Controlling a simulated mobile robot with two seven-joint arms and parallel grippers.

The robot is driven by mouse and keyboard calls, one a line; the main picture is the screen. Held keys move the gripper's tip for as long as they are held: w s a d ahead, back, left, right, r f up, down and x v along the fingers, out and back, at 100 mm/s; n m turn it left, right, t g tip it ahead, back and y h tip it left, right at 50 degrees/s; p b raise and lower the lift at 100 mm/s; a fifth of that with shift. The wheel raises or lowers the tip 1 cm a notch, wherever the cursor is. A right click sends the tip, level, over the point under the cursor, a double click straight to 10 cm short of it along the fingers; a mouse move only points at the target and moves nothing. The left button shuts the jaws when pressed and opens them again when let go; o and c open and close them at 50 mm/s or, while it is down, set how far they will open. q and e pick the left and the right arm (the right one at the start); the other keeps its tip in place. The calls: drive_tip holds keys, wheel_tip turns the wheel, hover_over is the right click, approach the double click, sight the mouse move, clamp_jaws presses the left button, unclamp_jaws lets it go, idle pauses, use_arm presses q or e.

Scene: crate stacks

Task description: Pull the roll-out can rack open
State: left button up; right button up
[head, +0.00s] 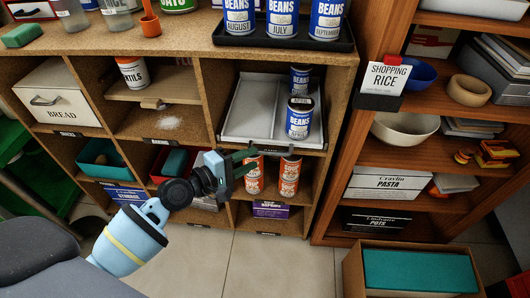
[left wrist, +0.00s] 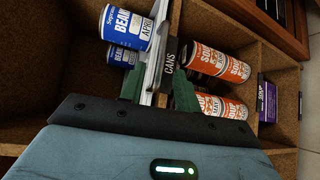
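The roll-out can rack (head: 250,108) is a pale grey tray in the right cubby of the upper shelf row. Its front looks about level with the shelf front. Blue bean cans (head: 299,118) stand in a line along its right side. My left gripper (head: 246,161) is at the rack's front edge. In the left wrist view its green fingers (left wrist: 160,88) stand apart, one on each side of the rack's pale front edge and black CANS label (left wrist: 168,62). I cannot see firm contact on both sides. My right gripper is not in view.
Orange soup cans (head: 289,175) stand in the cubby below the rack. Bean cans on a black tray (head: 300,40) stand on the counter above. A wooden bookcase (head: 345,150) is at the right. A teal-topped crate (head: 420,270) is on the floor; tiles left of it are clear.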

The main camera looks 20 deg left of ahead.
sight(265, 153)
use_arm(q)
drive_tip(key=x, duration=0.5)
drive_tip(key=shift+w+d+b, duration=0.25)
drive_tip(key=shift+w+b, duration=0.1)
drive_tip(key=shift+b, duration=0.05)
clamp_jaws()
